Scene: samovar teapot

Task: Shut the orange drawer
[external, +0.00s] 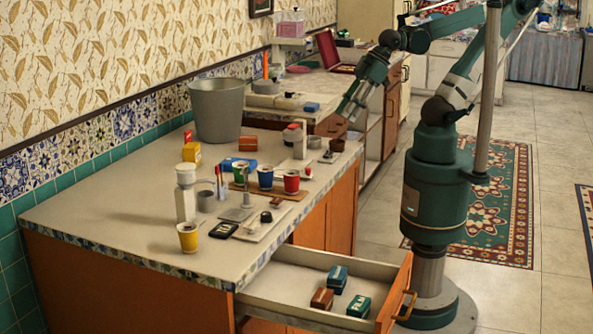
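The orange drawer (397,292) is pulled out from the front end of the near counter. Its front panel faces right and carries a handle (407,305). Inside the drawer lie a blue box (337,279), a brown box (322,299) and a dark green box (359,306). My gripper (343,114) points down at the far end of the counter, well behind and above the drawer, apart from it. It is too small in view to tell whether its fingers are open or shut.
Several cups, including a yellow cup (188,237) and a red cup (291,182), stand on the near counter (120,215). A grey bucket (216,110) stands near the wall. My base stands right of the drawer. Tiled floor (530,290) is clear farther right.

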